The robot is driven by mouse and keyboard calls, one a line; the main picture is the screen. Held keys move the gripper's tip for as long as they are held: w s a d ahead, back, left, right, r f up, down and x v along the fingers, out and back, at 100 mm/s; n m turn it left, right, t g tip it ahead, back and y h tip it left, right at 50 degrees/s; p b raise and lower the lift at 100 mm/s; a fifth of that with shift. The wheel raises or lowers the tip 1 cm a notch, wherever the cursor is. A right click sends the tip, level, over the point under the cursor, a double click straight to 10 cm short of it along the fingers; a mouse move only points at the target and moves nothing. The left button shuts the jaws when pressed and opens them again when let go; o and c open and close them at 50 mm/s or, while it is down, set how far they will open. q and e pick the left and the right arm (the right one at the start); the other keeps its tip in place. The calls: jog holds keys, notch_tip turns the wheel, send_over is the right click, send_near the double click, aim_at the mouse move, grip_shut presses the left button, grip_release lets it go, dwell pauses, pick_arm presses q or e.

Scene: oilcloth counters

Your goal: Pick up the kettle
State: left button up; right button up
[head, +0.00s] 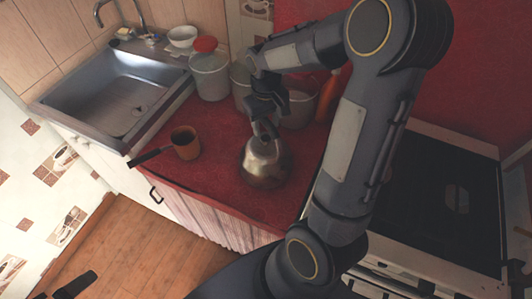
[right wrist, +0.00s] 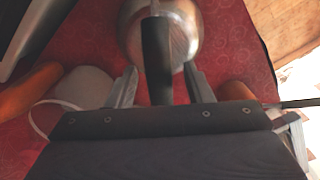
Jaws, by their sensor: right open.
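The metal kettle (head: 265,168) stands on the red oilcloth counter. Its round shiny body also shows at the top of the right wrist view (right wrist: 182,35). Its dark handle (right wrist: 157,60) runs down between the two fingers in that view. My right gripper (head: 268,122) is open just above the kettle, with one finger on each side of the handle; the fingers (right wrist: 160,86) look apart from it. The gripper hides part of the kettle's top in the head view. A dark part of my left gripper (head: 72,288) shows at the bottom left edge, too little to tell its state.
An orange-brown saucepan (head: 186,145) stands left of the kettle, its handle over the counter edge. A lidded pot (head: 210,78), another pot (head: 299,105) and an orange bottle (head: 328,95) stand behind. A sink (head: 125,95) is left, a stove (head: 440,200) right.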

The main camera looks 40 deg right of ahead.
jog(key=shift+f, duration=0.95)
grip_shut()
jog(key=shift+r, duration=0.1)
dwell(0.6)
